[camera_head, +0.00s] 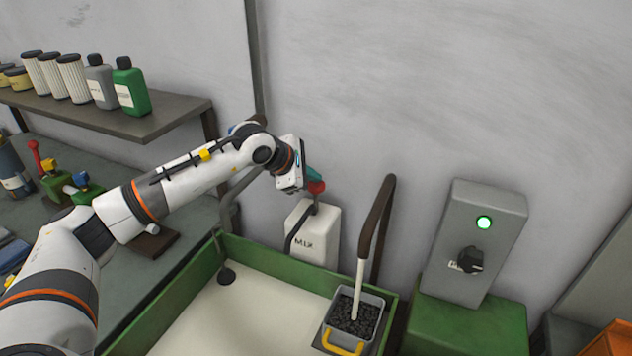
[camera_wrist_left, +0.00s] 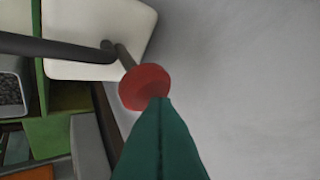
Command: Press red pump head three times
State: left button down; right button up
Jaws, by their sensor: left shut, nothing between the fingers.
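The red pump head (camera_head: 316,187) sits on top of a white bottle (camera_head: 318,240) behind the green-edged tray. My left gripper (camera_head: 313,173) is shut and empty, with its teal fingertips right at the upper side of the pump head. In the left wrist view the closed green fingers (camera_wrist_left: 161,100) overlap the edge of the red pump head (camera_wrist_left: 144,87); I cannot tell whether they touch it. The pump's stem and dark spout run to the white bottle (camera_wrist_left: 85,62) there. My right gripper is not in view.
A green-walled tray (camera_head: 270,255) lies in front of the bottle. A small bin of dark granules (camera_head: 370,318) with a white stick stands at its right. A grey control box (camera_head: 470,240) with a lit green button is further right. A shelf of bottles (camera_head: 150,125) is at left.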

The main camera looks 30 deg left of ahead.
pick_arm(q)
jog(key=shift+s+f+b, duration=0.1)
jog(key=shift+f+b, duration=0.5)
jog(key=shift+f, duration=0.25)
jog(key=shift+r, duration=0.15)
dwell(0.5)
jog(key=shift+r+p, duration=0.55)
jog(key=shift+r, duration=1)
jog(key=shift+r, duration=0.1)
jog(key=shift+r+p, duration=1.3)
jog(key=shift+r, duration=1.2)
